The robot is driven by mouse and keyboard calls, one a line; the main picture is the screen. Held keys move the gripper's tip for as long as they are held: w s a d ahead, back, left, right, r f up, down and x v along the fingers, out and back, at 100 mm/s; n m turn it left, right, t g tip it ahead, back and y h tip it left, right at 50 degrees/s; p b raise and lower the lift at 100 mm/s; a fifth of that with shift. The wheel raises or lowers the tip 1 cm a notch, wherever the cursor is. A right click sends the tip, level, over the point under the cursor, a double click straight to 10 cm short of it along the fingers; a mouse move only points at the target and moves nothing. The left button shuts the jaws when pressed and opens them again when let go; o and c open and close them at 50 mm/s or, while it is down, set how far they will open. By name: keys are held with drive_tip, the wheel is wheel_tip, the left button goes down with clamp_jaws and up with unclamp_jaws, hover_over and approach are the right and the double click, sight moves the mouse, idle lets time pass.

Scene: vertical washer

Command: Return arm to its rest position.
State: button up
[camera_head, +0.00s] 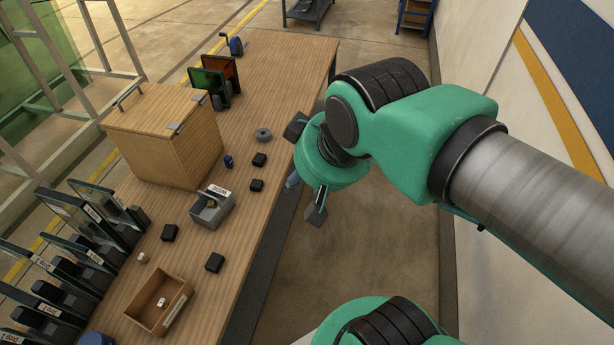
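My green and black arm reaches in from the right side of the head view. My gripper (303,172) is at its end, over the floor just beyond the right edge of the wooden workbench (285,85). Its two dark fingers are spread wide apart, and I see nothing held between them. A small grey-blue part shows between the fingers; I cannot tell what it is.
The bench carries a wooden box (165,135), a grey bin (212,208), an open wooden tray (150,318), several small black blocks and a grey ring (263,135). Racks stand at the left. A wall (490,70) rises at the right; floor (350,250) is clear between.

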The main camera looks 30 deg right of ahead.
drive_tip(key=shift+f, duration=0.15)
wheel_tip(320, 180, down, 5)
drive_tip(key=b, duration=0.5)
